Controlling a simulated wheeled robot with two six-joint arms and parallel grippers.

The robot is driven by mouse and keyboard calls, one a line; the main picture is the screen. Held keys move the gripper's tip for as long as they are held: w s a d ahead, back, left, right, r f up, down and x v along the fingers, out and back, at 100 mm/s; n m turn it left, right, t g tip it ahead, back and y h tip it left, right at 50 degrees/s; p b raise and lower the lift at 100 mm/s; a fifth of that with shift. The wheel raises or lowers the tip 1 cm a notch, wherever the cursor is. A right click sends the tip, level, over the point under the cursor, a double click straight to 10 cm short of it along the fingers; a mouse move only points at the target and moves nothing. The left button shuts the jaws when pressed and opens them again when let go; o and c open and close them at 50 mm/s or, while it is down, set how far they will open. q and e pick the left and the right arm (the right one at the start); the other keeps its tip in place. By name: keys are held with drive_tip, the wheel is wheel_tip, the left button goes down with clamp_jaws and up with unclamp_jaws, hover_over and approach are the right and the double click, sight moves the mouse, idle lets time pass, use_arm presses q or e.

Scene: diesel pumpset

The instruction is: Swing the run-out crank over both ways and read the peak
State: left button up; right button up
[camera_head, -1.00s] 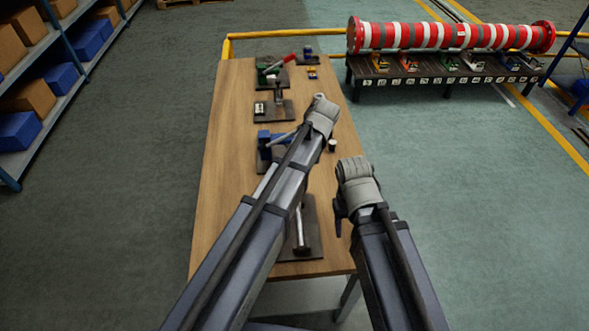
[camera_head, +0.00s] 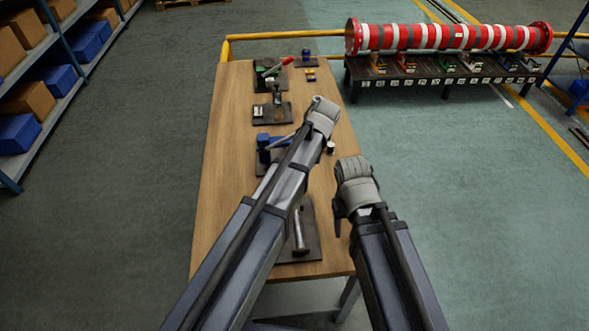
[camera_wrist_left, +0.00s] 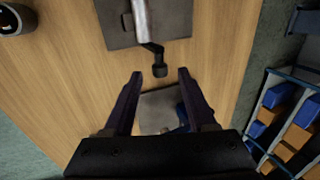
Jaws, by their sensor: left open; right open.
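A dark plate (camera_head: 313,240) with a silver cylinder (camera_head: 300,232) lies at the near end of the wooden table. In the left wrist view, the silver cylinder (camera_wrist_left: 143,18) has a short black crank ending in a black knob (camera_wrist_left: 159,70). My left gripper (camera_wrist_left: 160,73) is open, with the knob showing between its fingertips; I cannot tell whether they touch it. In the head view my left arm hides that gripper and the crank. My right gripper (camera_head: 339,226) is open, pointing down by the table's right edge. No peak reading is legible.
Beyond the near plate stand a blue fixture (camera_head: 263,141), a plate with a small device (camera_head: 285,114) and a green-and-red tool (camera_head: 270,68). A yellow rail (camera_head: 290,35) runs behind the table. The table's left side is clear.

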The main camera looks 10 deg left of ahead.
use_arm(q)
drive_tip(key=p+v, duration=0.5)
drive_tip(key=v, duration=0.1)
drive_tip(key=shift+r, duration=0.25)
use_arm(e)
wheel_tip(320, 180, up, 6)
use_arm(q)
drive_tip(key=shift+d, duration=0.1)
